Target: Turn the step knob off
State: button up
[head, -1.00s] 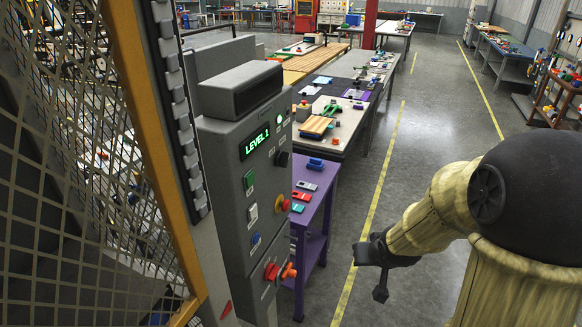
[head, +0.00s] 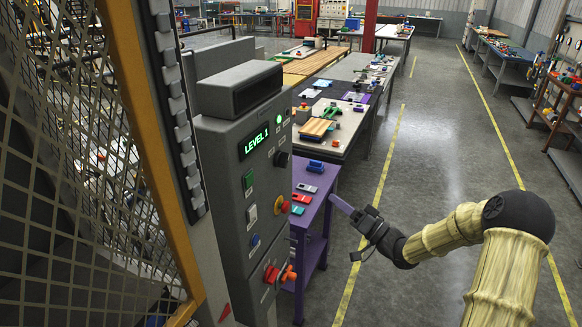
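The grey control panel (head: 238,200) stands left of centre, its display reading "LEVEL" and a digit in green. A black knob (head: 282,159) is on its upper right side, below a small lit light. A red-and-yellow knob (head: 281,205) sits lower, and an orange knob (head: 288,273) is near the bottom. The labels are too small to read, so I cannot tell which is the step knob. My gripper (head: 343,228) is to the right of the panel, apart from it, with its two fingers spread and nothing between them.
A green button (head: 249,181), a white switch (head: 251,213), a blue button (head: 255,240) and a red switch (head: 271,273) are also on the panel. A purple table (head: 318,212) with small parts stands behind it. A mesh guard (head: 65,180) fills the left. Open floor lies right.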

jog(key=shift+s, duration=0.1)
jog(key=p, duration=0.7)
send_near(287, 164)
jog(key=x, duration=0.7)
jog(key=shift+a+r, duration=0.2)
jog(key=shift+r, duration=0.15)
jog(key=shift+w+a, duration=0.5)
jog(key=shift+w, duration=0.05)
grip_shut()
